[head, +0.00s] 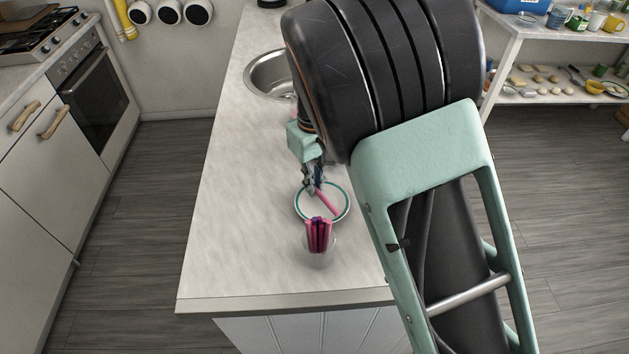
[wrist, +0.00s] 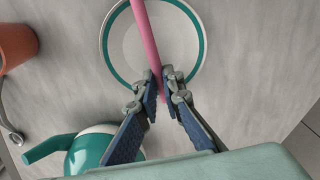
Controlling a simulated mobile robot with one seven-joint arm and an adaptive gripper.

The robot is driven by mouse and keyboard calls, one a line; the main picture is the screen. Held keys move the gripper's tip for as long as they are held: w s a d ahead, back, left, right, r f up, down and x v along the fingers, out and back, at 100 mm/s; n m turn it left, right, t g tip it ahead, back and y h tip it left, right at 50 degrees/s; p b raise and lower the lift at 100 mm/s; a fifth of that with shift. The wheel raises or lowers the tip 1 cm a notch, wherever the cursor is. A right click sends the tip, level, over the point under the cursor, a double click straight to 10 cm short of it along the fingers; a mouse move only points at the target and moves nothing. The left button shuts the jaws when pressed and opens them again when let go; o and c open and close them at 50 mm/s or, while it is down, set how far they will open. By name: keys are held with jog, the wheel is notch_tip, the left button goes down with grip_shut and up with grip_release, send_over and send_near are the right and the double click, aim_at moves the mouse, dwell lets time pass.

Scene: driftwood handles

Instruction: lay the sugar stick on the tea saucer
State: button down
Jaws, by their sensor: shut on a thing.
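The pink sugar stick (wrist: 145,38) is between the fingertips of my gripper (wrist: 161,82), which is shut on it near one end. In the wrist view the stick stretches over the tea saucer (wrist: 197,62), a white dish with a green rim. In the head view the saucer (head: 297,206) lies on the counter, and my gripper (head: 311,186) is over its far side. The stick (head: 326,202) slants across the saucer there. I cannot tell whether the stick touches the saucer.
A clear cup (head: 320,259) with several pink and purple sticks stands just in front of the saucer. A green and white teapot (wrist: 88,150) and a terracotta-coloured cup (wrist: 17,45) stand nearby. A sink (head: 268,74) is farther back. The counter's front left (head: 235,245) is clear.

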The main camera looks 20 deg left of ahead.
jog(key=c, duration=2)
grip_release()
jog(key=shift+r, duration=0.1)
notch_tip(320, 180, up, 12)
jog(key=shift+f, duration=0.1)
jog(key=shift+d, duration=0.1)
